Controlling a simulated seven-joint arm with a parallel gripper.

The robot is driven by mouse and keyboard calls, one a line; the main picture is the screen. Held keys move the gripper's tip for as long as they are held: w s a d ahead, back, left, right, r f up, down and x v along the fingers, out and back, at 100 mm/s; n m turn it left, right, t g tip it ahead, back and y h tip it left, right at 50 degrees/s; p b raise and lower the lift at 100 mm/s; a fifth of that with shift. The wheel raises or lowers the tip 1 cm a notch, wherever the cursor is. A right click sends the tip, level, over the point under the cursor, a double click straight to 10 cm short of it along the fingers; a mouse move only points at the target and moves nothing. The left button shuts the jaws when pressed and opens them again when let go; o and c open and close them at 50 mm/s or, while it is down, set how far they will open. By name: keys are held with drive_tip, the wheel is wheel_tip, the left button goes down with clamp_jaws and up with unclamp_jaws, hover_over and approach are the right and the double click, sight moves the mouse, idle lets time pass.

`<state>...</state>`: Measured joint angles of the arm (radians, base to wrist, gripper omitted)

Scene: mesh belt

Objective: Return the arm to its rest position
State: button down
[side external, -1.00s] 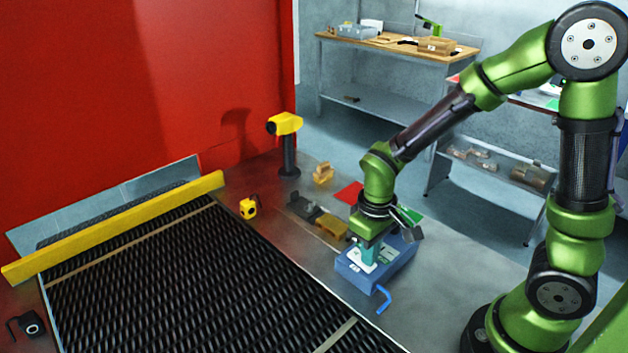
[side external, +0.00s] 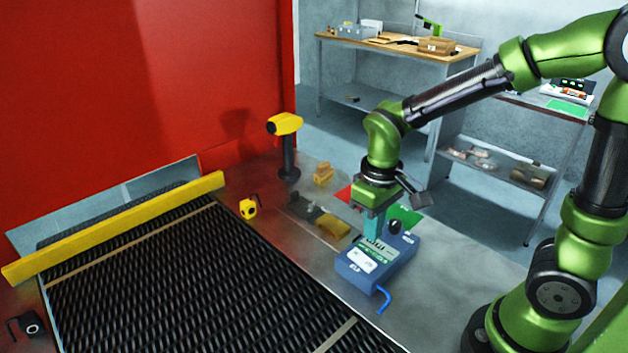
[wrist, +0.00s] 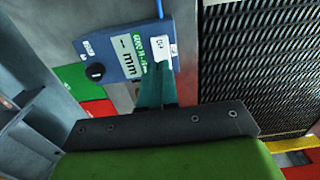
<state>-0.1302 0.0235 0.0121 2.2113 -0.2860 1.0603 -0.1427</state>
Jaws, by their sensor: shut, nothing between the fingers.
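My gripper (side external: 374,226) hangs from the green arm above the blue device (side external: 352,284) on the metal table. Its teal fingers are shut together with nothing between them. In the wrist view the shut fingers (wrist: 158,85) overlap the lower edge of the blue device (wrist: 110,48), which has a black knob, a display reading "mm" and white labels. In the side view the fingers hide part of the device's far side. How much air lies between fingertips and device is hard to tell.
The black mesh belt (side external: 180,285) with a yellow bar (side external: 120,225) lies to the left. A yellow scanner on a stand (side external: 286,145), a yellow tape measure (side external: 248,208), a blue hex key (side external: 384,300) and green (side external: 405,216) and red (side external: 345,194) patches are around. Free table lies right of the device.

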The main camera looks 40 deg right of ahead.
drive_tip(key=s+r+m+t+y, duration=0.2)
drive_tip(key=s+r+m+t, duration=0.2)
drive_tip(key=r+t, duration=0.3)
wheel_tip(320, 180, up, 5)
drive_tip(key=shift+s+d+f, duration=0.1)
drive_tip(key=shift+s+d, duration=0.35)
drive_tip(key=shift+s, duration=0.4)
